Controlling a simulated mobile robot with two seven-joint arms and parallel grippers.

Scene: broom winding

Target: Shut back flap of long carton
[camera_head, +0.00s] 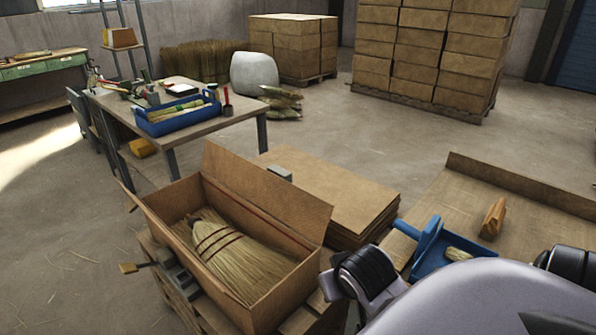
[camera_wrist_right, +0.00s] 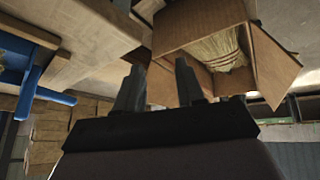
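The long carton (camera_head: 272,301) stands open at the lower middle of the head view, with a straw broom (camera_head: 238,262) lying inside. Its back flap (camera_head: 265,190) stands up along the far long side. A small end flap (camera_head: 128,195) sticks out at the left end. In the right wrist view the carton (camera_wrist_right: 195,25) is at the top, with the broom's straw (camera_wrist_right: 222,48) and an open flap (camera_wrist_right: 275,65) on its right. My right gripper (camera_wrist_right: 158,88) is open and empty, its fingers apart near the carton. My left gripper does not show.
Flat cardboard sheets (camera_head: 325,195) are stacked behind the carton, with a small grey block (camera_head: 280,172) on them. A bench (camera_head: 545,215) with a blue fixture (camera_head: 430,250) is at right. A work table (camera_head: 190,130) with a blue tray (camera_head: 180,118) stands behind left.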

